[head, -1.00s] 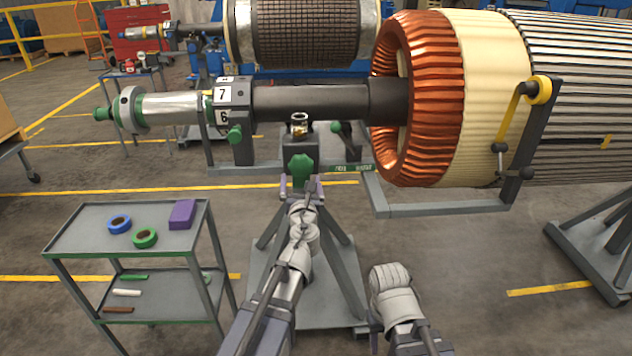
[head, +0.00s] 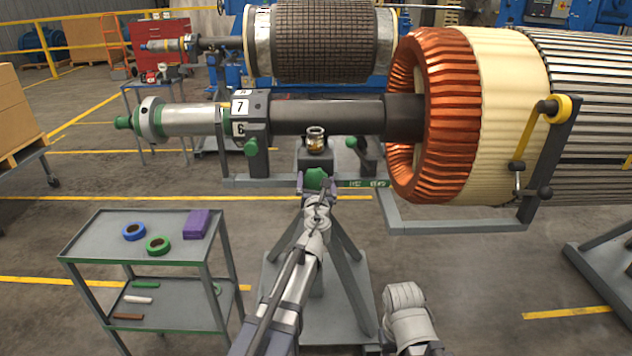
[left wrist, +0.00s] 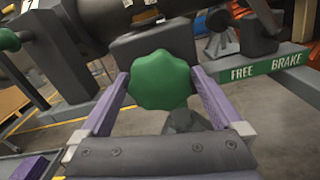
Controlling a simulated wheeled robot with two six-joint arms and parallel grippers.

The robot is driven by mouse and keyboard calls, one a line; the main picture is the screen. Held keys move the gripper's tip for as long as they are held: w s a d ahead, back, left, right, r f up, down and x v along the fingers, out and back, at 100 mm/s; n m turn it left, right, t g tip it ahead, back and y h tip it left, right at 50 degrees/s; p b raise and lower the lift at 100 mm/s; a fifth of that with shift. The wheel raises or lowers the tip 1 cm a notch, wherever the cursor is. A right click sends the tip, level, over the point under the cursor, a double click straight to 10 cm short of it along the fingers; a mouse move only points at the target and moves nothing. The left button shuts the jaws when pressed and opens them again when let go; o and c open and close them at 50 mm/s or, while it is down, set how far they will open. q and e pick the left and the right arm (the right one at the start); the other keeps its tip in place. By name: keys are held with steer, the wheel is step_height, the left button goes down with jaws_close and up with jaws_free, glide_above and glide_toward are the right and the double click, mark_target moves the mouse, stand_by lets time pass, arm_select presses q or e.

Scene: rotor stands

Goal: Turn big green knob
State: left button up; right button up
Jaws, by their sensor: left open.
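The big green knob (head: 316,179) is on the front of the rotor stand, below the dark shaft. In the left wrist view the knob (left wrist: 160,80) is a lobed green disc between the two purple fingers. My left gripper (head: 316,186) is open, with one finger on each side of the knob; the left wrist view shows the open gripper (left wrist: 160,88) too. I cannot tell whether the fingers touch the knob. My right arm shows at the bottom of the head view, but its fingertips are not visible.
A FREE/BRAKE label (left wrist: 265,66) is on the stand's bar, right of the knob. The copper-wound rotor (head: 460,115) is at the right. A grey cart (head: 90,238) with tape rolls stands at the left.

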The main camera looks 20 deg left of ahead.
arm_select(q)
steer(key=c, duration=1.1)
